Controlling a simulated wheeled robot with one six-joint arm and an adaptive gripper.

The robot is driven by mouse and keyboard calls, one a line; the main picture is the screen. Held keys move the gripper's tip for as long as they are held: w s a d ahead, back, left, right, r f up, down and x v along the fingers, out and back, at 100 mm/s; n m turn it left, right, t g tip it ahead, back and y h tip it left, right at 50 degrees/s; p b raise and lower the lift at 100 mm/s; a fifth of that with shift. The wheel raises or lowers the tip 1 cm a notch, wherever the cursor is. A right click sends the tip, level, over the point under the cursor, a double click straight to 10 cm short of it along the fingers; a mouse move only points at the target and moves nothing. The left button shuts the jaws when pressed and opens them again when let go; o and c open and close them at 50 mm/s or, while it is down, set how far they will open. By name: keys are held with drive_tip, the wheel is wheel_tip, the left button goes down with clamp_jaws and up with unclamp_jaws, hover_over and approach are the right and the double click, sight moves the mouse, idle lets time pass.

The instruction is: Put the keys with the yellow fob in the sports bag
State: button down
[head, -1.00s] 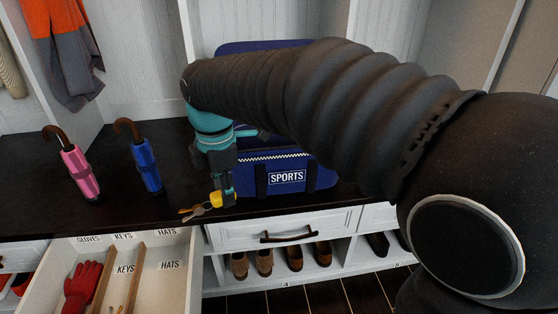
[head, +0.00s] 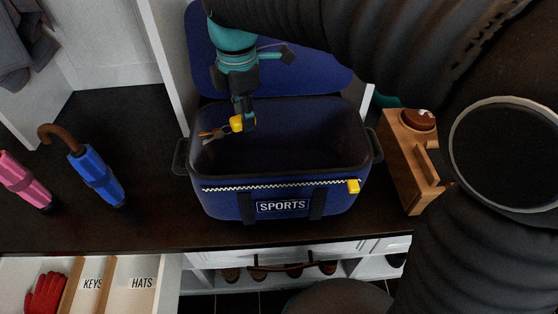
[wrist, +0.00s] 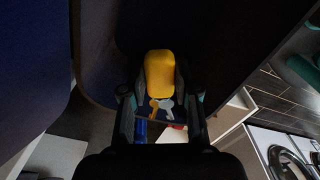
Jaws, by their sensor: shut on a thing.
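The keys with the yellow fob (head: 236,123) hang from my gripper (head: 243,114), which is shut on the fob. The metal keys point left in the head view. The wrist view shows the yellow fob (wrist: 159,75) between the fingers, with the keys beside it. The blue sports bag (head: 230,205) stands on the dark bench with its lid (head: 320,70) raised at the back. My gripper and the keys appear over the left part of the bag's open mouth. How high they are above the rim I cannot tell. The bag's inside is dark and looks empty.
Below, an open drawer (head: 150,285) has KEYS and HATS compartments and red gloves (head: 46,293).

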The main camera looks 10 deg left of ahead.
sight(251, 169)
wheel_tip(251, 169, down, 18)
drive_tip(key=shift+r+b, duration=0.1)
drive_tip(key=shift+b, duration=0.35)
drive_tip(key=shift+f, duration=0.2)
drive_tip(key=c, duration=0.9)
unclamp_jaws()
drive_tip(key=shift+o, duration=0.2)
drive_tip(key=shift+r, duration=0.1)
wheel_tip(251, 169, up, 12)
drive_tip(key=shift+r+p, duration=0.15)
drive_tip(key=shift+p, duration=0.2)
